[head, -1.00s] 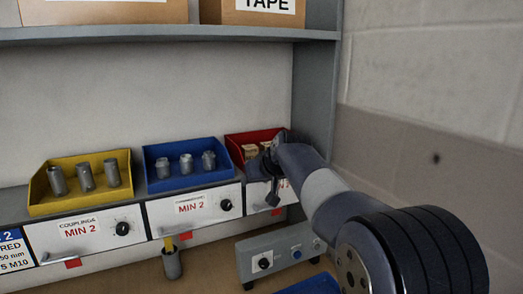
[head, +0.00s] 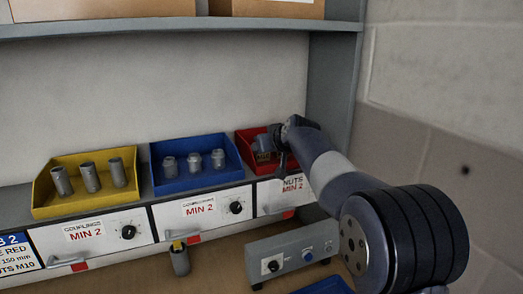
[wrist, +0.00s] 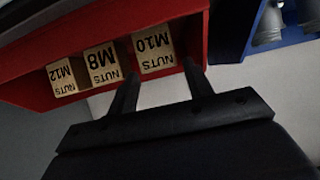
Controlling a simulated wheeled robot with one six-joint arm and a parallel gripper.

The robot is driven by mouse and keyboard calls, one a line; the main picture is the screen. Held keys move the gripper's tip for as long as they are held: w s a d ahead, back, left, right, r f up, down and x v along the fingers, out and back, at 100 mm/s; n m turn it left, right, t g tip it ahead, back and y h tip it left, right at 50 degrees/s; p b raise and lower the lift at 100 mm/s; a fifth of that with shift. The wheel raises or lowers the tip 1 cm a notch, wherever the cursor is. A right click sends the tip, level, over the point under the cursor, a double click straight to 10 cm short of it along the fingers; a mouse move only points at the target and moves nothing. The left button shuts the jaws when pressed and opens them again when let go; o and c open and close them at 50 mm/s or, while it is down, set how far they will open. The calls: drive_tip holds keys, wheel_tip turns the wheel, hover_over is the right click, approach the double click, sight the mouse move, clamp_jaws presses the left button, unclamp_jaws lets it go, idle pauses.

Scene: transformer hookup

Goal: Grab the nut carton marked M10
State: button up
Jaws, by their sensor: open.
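The nut carton marked M10 (wrist: 153,51) is a small tan box with black print, upside down in the wrist view. It sits in the red bin (wrist: 215,30) at the end of a row with the M8 carton (wrist: 102,66) and the M12 carton (wrist: 62,78). My gripper (wrist: 161,71) is open and empty, its two fingertips just short of the M10 carton, one toward each side of it. In the head view my gripper (head: 272,150) is at the red bin (head: 243,141) and hides most of the cartons.
A blue bin (head: 160,181) and a yellow bin (head: 44,208) with grey fittings stand left of the red bin. The grey shelf side panel (head: 338,90) is close on the right. A grey control box (head: 292,251) stands below.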

drive_tip(key=shift+p+x, duration=1.2)
drive_tip(key=shift+x, duration=1.4)
drive_tip(key=shift+d+f, duration=0.1)
drive_tip(key=shift+c, duration=0.2)
drive_tip(key=c, duration=0.7)
